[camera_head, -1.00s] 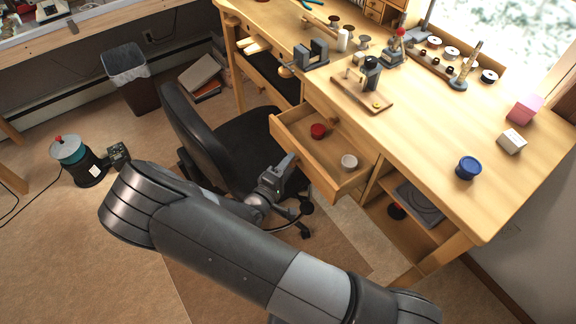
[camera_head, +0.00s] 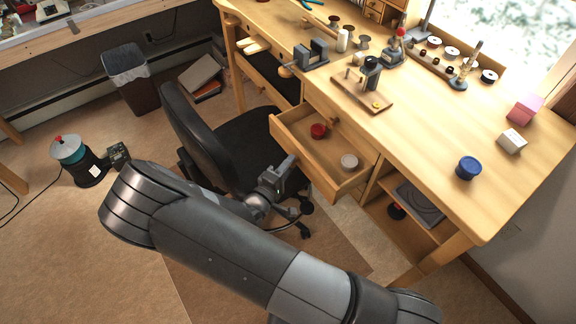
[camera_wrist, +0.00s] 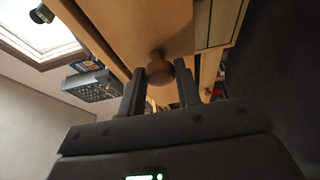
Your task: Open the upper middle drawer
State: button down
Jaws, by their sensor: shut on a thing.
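The wooden drawer (camera_head: 332,152) is pulled out from the workbench, with its inside in view. A red round container (camera_head: 318,131) and a white round container (camera_head: 349,161) stand in it. My gripper (camera_head: 288,167) is at the outer side of the drawer front. In the wrist view, its two fingers (camera_wrist: 160,82) are on either side of the round wooden knob (camera_wrist: 159,71), shut on it. The knob is hidden in the head view by the drawer front and my gripper.
A black office chair (camera_head: 196,130) stands left of the drawer, close to my arm. The workbench top (camera_head: 425,140) carries tools, a blue round container (camera_head: 468,167) and small boxes. An open shelf (camera_head: 412,232) lies right of the drawer. Bare floor shows at the lower left.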

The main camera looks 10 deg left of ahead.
jog(key=s+a, duration=1)
jog(key=c, duration=1.1)
grip_release()
jog(key=shift+w, duration=0.1)
jog(key=shift+o, duration=0.2)
jog(key=v, duration=1.1)
jog(key=shift+d, duration=0.1)
